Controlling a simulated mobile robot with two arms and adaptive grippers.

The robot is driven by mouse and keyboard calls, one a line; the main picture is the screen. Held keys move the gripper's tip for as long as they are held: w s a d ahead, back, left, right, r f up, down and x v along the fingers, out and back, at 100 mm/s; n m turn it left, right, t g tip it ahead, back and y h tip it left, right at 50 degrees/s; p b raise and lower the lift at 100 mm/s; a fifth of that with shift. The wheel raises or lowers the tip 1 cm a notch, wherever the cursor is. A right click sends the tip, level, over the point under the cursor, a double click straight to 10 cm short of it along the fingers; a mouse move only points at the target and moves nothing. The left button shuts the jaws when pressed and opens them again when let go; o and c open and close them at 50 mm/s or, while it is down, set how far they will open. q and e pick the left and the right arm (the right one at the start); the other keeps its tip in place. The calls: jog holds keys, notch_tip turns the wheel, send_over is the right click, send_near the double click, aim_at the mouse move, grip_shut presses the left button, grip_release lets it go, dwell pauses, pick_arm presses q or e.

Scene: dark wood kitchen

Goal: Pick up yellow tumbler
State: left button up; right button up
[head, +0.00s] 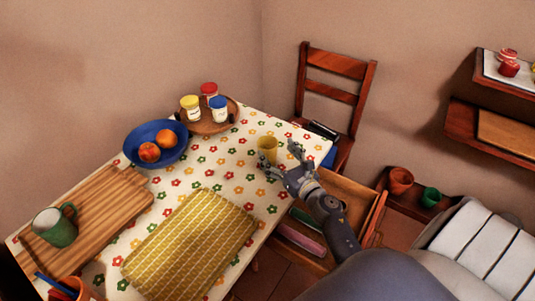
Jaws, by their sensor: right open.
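The yellow tumbler (267,148) stands upright on the flowered tablecloth near the table's far right corner. My right gripper (280,158) is just in front and to the right of it, with its fingers spread. One finger reaches toward the tumbler's lower front and the other stands up to its right. The tumbler seems to be at the mouth of the fingers, but I cannot tell whether they touch it. My left gripper is not in view.
A round wooden tray (213,125) with several small jars and a blue bowl (170,157) of fruit stand left of the tumbler. A yellow mat (190,245) lies in front. An open drawer (345,190) and a chair (335,85) are at the right.

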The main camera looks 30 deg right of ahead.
aim_at(263, 138)
jog(key=w, duration=0.1)
jog(key=w+p, duration=0.1)
jog(key=w, duration=0.2)
jog(key=shift+w+a+r, duration=0.15)
jog(key=shift+a+r, duration=0.05)
jog(key=shift+r, duration=0.1)
jog(key=shift+w+f, duration=0.1)
jog(key=shift+w, duration=0.35)
jog(key=c, duration=1.2)
